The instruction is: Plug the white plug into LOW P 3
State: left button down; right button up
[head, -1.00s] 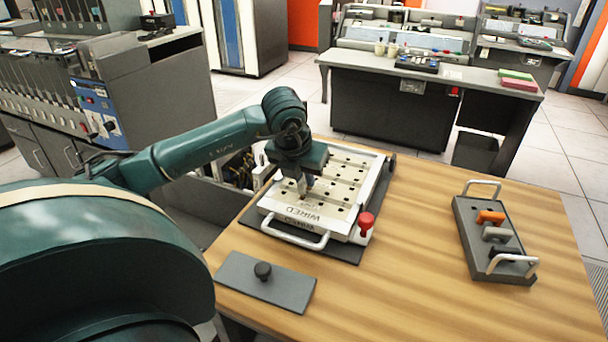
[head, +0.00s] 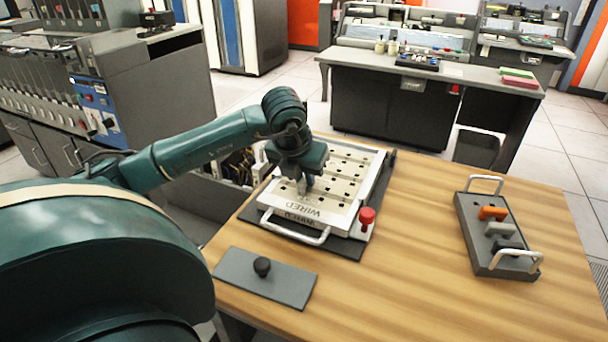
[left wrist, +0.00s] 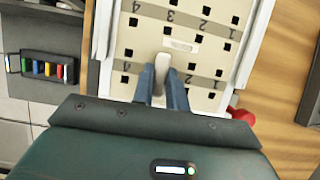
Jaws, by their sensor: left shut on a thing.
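The white plugboard (head: 357,176) lies on the wooden table, with rows of dark square holes, numbered strips and the word WIRED near its front edge. My left gripper (head: 304,188) is over the board's front left part, pointing down. In the left wrist view, its two blue-grey fingers (left wrist: 163,88) are shut on the white plug (left wrist: 163,62), which is at or just above the board face. The plug's lower end and the hole under it are hidden, so I cannot tell if it is inserted. The LOW P label is not readable. My right gripper is not in view.
A dark rack (head: 484,262) with two white handles holds an orange plug (head: 492,213), a grey plug (head: 500,229) and a black plug (head: 508,245). A red knob (head: 367,215) is at the board's right corner. A grey plate with a black knob (head: 262,266) lies in front. The table between board and rack is clear.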

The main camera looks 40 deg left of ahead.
pick_arm(q)
jog(key=shift+f, duration=0.1)
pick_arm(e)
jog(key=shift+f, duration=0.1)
pick_arm(q)
jog(key=c, duration=1.3)
grip_release()
jog(key=shift+r, duration=0.35)
jog(key=shift+p+v, duration=0.6)
jog(key=shift+v, duration=5.7)
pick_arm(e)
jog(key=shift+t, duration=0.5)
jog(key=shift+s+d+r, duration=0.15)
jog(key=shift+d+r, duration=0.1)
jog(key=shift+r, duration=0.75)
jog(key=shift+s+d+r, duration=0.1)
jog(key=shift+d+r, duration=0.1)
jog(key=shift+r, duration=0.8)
pick_arm(q)
jog(key=shift+s+f, duration=0.1)
